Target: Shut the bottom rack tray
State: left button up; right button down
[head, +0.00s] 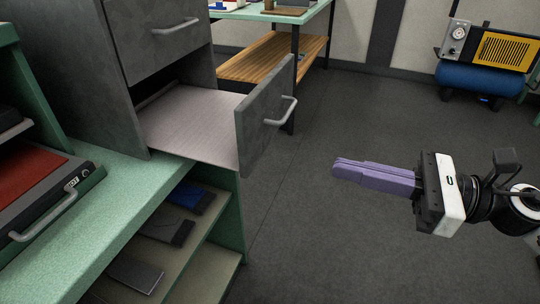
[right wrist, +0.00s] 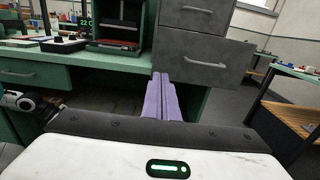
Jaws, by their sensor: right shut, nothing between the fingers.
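The bottom tray of the grey cabinet is a drawer pulled well out, with a pale, empty-looking floor (head: 195,122). Its grey front panel (head: 262,115) carries a curved metal handle (head: 283,110) and stands away from the cabinet body. The panel also shows in the right wrist view (right wrist: 200,65), just right of my fingertips. My right gripper (head: 338,168) has purple fingers, shut and empty. In the head view it points left, to the right of the drawer front and apart from it. My left gripper is not clearly seen in either view.
A closed upper drawer (head: 160,30) sits above the open one. A green bench (head: 125,205) runs below the cabinet, with dark items on its lower shelves. A wood-shelved table (head: 272,62) stands behind, and a blue compressor (head: 480,80) at back right. The floor between is clear.

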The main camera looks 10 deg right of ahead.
jog(key=p, duration=0.2)
send_near(250, 146)
jog(key=p+x, duration=0.2)
jog(key=x, duration=0.3)
jog(key=shift+r, duration=0.1)
jog(key=shift+w+a, duration=0.25)
jog(key=shift+w+a+p, duration=0.2)
jog(key=shift+a+p, duration=0.15)
jog(key=shift+a, duration=0.1)
